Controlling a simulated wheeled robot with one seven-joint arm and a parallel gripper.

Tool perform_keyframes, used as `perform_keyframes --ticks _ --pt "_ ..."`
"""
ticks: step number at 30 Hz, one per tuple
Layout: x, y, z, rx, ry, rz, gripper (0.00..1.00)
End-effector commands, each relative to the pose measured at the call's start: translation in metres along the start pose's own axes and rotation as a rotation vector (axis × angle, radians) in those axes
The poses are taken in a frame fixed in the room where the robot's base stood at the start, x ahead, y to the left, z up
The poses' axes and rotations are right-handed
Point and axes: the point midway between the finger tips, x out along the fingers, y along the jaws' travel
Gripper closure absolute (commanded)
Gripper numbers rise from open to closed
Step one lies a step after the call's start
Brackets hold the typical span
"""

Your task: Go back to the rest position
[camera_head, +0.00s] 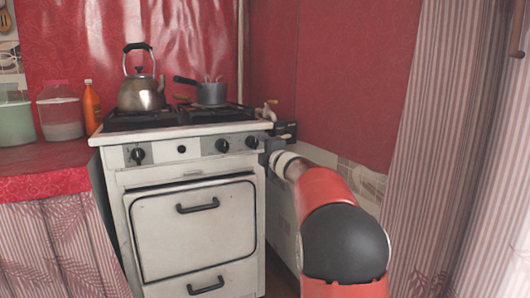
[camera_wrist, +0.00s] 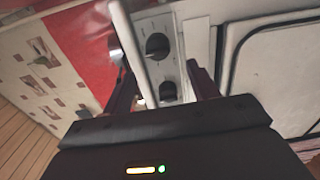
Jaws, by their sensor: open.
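My gripper (camera_wrist: 158,80) is open in the wrist view, with its two dark fingers apart and the stove's control panel and knobs showing between and beyond them. In the head view my red and black arm reaches from the lower right toward the stove's right front corner. My gripper there (camera_head: 272,148) is beside the rightmost knob, small and partly hidden by the wrist. I cannot tell whether a finger touches the stove. The white stove (camera_head: 190,228) stands against the red wall, with dark knobs (camera_head: 222,145) along its front panel.
A steel kettle (camera_head: 142,94) and a grey saucepan (camera_head: 211,93) sit on the stove top. An orange bottle (camera_head: 91,107) and a glass jar (camera_head: 60,115) stand on the red counter (camera_head: 45,182) at left. Striped curtains (camera_head: 440,130) hang at right, close to my arm.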

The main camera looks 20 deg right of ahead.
Motion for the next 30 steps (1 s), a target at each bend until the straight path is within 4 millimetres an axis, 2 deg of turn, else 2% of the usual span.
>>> perform_keyframes --ticks 10,14,17,18,22,26,27,30 --pt "-0.003 0.004 -0.001 0.015 -0.010 -0.001 0.41" --pt "-0.027 0.026 -0.010 0.127 -0.082 -0.013 0.41" --pt "-0.067 0.044 -0.021 0.303 -0.187 -0.047 0.41" --pt "-0.087 0.047 -0.027 0.387 -0.235 -0.069 0.41" --pt "-0.159 0.038 -0.053 0.667 -0.383 -0.168 0.41" --pt "-0.240 0.009 -0.087 0.930 -0.521 -0.309 0.41" --pt "-0.266 -0.003 -0.099 1.006 -0.562 -0.360 0.41" --pt "-0.327 -0.035 -0.129 1.168 -0.656 -0.492 0.41"
